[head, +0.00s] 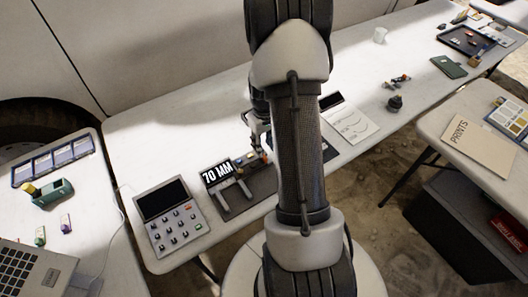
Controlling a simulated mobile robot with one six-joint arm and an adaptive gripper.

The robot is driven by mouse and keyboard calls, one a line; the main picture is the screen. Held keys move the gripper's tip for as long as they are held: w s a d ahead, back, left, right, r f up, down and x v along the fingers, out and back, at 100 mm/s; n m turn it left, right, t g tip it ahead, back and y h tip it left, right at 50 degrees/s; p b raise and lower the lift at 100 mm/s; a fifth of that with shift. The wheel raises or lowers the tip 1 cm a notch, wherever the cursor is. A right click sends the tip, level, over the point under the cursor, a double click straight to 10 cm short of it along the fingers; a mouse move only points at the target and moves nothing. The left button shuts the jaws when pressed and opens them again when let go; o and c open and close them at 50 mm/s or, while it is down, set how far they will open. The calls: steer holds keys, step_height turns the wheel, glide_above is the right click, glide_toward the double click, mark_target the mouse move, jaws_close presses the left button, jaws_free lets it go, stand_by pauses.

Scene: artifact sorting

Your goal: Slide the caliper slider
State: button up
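The caliper (228,188) lies on a dark mat (262,184) on the long white table. Its black display reads "70 MM", and pale jaws stick out below it toward the table's front edge. My gripper (259,148) points down at the right end of the caliper, close to some small coloured parts there. My own arm hides much of this area. The fingertips are small and partly hidden, so I cannot tell whether they are open, shut or touching the slider.
A grey keypad device (171,217) stands left of the caliper. A paper sheet (352,124) and a small dark object (395,103) lie to the right. A side table on the left holds a laptop (32,270). The table's back middle is clear.

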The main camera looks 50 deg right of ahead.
step_height(320, 180, up, 6)
stand_by(0.7)
